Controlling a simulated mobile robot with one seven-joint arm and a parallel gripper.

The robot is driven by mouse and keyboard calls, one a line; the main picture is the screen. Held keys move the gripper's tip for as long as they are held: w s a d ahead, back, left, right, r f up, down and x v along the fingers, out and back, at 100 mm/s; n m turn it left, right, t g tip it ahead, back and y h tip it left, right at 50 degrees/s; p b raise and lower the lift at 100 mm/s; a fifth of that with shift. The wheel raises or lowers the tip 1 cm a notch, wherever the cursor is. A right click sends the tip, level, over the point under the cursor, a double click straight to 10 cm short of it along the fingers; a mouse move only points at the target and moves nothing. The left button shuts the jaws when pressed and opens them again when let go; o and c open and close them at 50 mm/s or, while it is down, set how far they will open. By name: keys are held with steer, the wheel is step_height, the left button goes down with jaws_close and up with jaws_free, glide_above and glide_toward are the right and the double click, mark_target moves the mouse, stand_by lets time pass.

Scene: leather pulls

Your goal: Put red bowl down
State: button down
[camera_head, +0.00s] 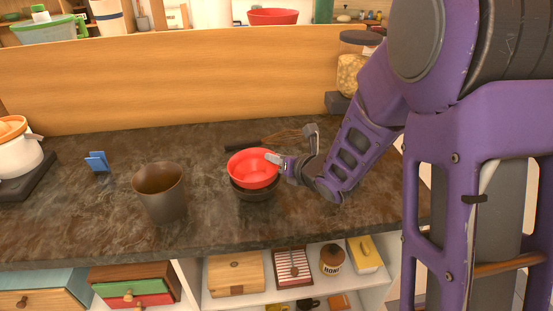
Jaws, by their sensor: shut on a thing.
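The red bowl (251,170) is near the middle of the dark stone counter (95,215). It sits in or just above a dark brown bowl (256,193); I cannot tell whether the two touch. My gripper (275,160) comes in from the right and is shut on the right rim of the red bowl. The bowl looks nearly level and its inside is empty. The far fingertip is partly hidden by the gripper itself.
A brown cup (161,192) stands left of the bowls. A small blue holder (97,162) and a white pot (18,150) are at left. Free counter lies between cup and holder.

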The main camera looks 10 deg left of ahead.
steer(key=shift+f+b, duration=0.25)
steer(key=shift+b, duration=0.1)
steer(key=c, duration=0.8)
jaws_free()
steer(key=shift+c, duration=0.2)
steer(key=shift+r, duration=0.1)
steer(key=r+p, duration=0.1)
steer(key=p, duration=0.1)
steer(key=shift+r+p, duration=0.3)
steer(key=shift+p, duration=0.1)
steer(key=b+v, duration=0.3)
steer(key=v, duration=0.8)
steer(key=shift+s+d+f, duration=0.2)
steer(key=shift+s+d, duration=0.15)
